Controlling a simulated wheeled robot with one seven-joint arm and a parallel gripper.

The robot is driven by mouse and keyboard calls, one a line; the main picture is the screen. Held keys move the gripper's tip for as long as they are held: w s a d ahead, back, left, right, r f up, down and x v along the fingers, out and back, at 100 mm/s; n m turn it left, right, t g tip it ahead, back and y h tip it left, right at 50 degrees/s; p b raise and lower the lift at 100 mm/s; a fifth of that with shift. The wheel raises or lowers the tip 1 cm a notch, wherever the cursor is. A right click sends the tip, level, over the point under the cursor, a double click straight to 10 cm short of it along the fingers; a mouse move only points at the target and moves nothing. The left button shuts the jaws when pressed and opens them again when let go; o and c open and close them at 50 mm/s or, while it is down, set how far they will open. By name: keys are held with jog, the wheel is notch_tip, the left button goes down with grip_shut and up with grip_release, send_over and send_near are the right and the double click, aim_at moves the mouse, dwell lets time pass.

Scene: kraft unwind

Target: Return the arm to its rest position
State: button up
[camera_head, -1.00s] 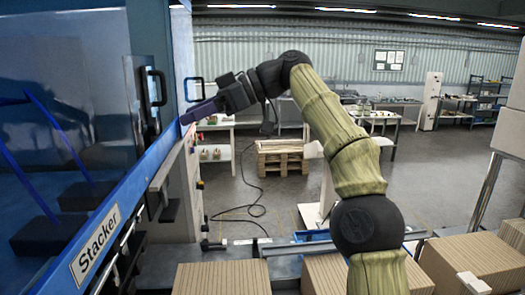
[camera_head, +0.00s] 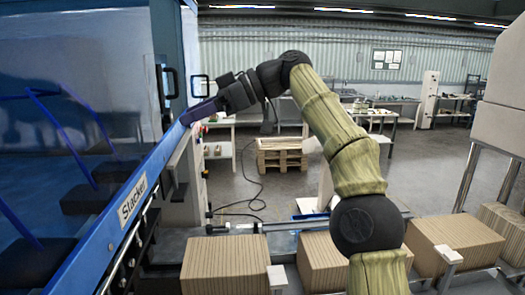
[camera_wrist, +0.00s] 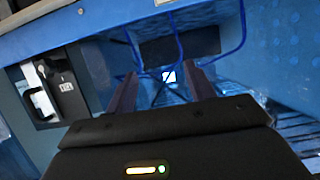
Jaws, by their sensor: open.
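My arm, in a yellow-green sleeve with black joints, rises from the bottom of the head view, bends at the top and reaches left. My gripper (camera_head: 203,111) is at its far end, by the blue edge of the machine marked Stacker (camera_head: 132,198). I cannot tell whether it touches that edge. In the wrist view my gripper (camera_wrist: 161,84) shows two dark fingers spread apart with nothing between them. Beyond them are blue panels, a dark block (camera_wrist: 180,46) and blue rods.
Brown cardboard boxes (camera_head: 226,265) stand in a row along the front. A wooden pallet (camera_head: 281,154) lies on the open grey floor behind, with a black cable (camera_head: 250,190) nearby. Workbenches stand further back. A large pale block (camera_head: 497,118) on metal posts is at the right.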

jog(key=a+f+m+t+h, duration=0.1)
jog(key=a+f+m+h, duration=0.15)
jog(key=f, duration=0.35)
jog(key=a+f+m+t+h, duration=0.1)
jog(key=f+m+h, duration=0.15)
jog(key=f, duration=0.45)
jog(key=d+f+m+t+h, duration=0.2)
jog(key=d+f+m, duration=0.25)
jog(key=f, duration=0.65)
jog(key=s+d+f+m+h, duration=0.2)
jog(key=s+d+f+m, duration=0.1)
jog(key=d+f, duration=0.45)
jog(key=s+d+f+m+h, duration=0.3)
jog(key=s+d+f, duration=0.1)
jog(key=d+f, duration=0.4)
jog(key=s+d+f+m+h, duration=0.1)
jog(key=s+d+f+m, duration=0.4)
jog(key=s+d, duration=0.7)
jog(key=shift+n, duration=0.65)
jog(key=b+x, duration=0.3)
jog(key=x, duration=0.1)
jog(key=s+b+x, duration=0.1)
jog(key=b+x, duration=0.3)
jog(key=s+b+x, duration=0.1)
jog(key=b+x, duration=0.3)
jog(key=shift+s+f, duration=0.25)
jog(key=shift+f, duration=0.1)
jog(key=shift+r, duration=0.1)
